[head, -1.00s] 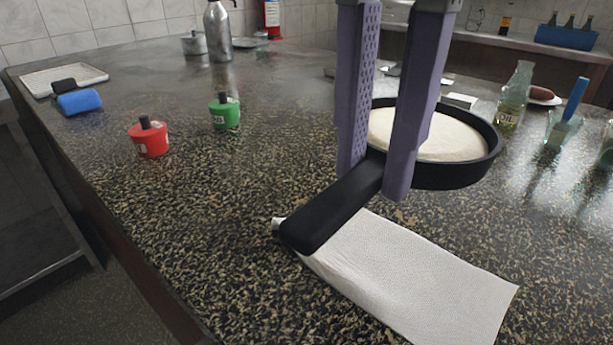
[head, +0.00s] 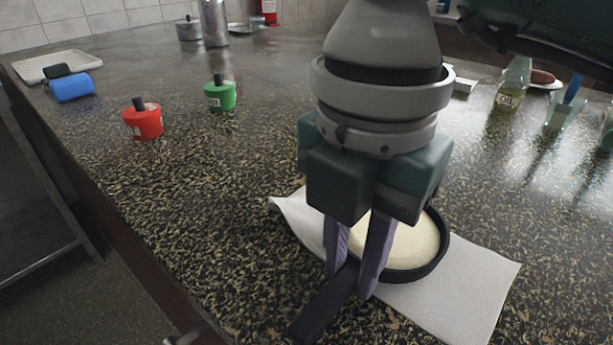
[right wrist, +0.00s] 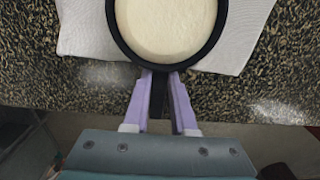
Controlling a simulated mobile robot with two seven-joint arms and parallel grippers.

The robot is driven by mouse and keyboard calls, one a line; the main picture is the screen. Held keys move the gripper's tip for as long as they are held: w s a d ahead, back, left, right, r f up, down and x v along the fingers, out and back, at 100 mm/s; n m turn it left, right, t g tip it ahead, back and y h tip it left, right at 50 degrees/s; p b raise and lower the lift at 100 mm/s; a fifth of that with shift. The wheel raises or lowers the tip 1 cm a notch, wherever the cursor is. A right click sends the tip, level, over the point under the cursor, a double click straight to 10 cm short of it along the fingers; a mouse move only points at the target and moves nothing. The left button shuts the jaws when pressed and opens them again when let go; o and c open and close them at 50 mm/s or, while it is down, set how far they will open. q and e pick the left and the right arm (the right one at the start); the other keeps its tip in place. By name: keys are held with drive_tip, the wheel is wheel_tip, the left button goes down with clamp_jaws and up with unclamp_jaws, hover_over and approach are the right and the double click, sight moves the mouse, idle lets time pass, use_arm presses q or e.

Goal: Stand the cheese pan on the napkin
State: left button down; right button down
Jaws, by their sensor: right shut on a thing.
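The cheese pan is a black pan (head: 441,253) with a pale round cheese (head: 405,243) in it and a black handle (head: 322,308). My right gripper (head: 354,286) is shut on the handle close to the pan body, its purple fingers on either side. The white napkin (head: 468,290) lies flat on the counter, and the pan is over its middle in the head view. In the right wrist view the pan (right wrist: 168,62) is over the napkin (right wrist: 88,28), with its handle side beyond the napkin's near edge. I cannot tell whether the pan touches the napkin. My left gripper is not in view.
A red pot (head: 142,121) and a green pot (head: 220,95) stand to the left on the speckled counter. A blue roll (head: 73,88) and a white tray (head: 50,66) are at the far left. An oil bottle (head: 512,85) stands at the back right.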

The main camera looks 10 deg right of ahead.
sight(351, 272)
drive_tip(key=shift+f+b, duration=0.55)
drive_tip(key=shift+f, duration=0.15)
drive_tip(key=c, duration=1.1)
unclamp_jaws()
drive_tip(key=shift+d, duration=0.1)
drive_tip(key=o, duration=0.4)
drive_tip(key=shift+w+f, duration=0.1)
drive_tip(key=shift+r, duration=0.3)
wheel_tip(351, 272, up, 13)
drive_tip(key=shift+r+p, duration=0.1)
drive_tip(key=shift+p, duration=1)
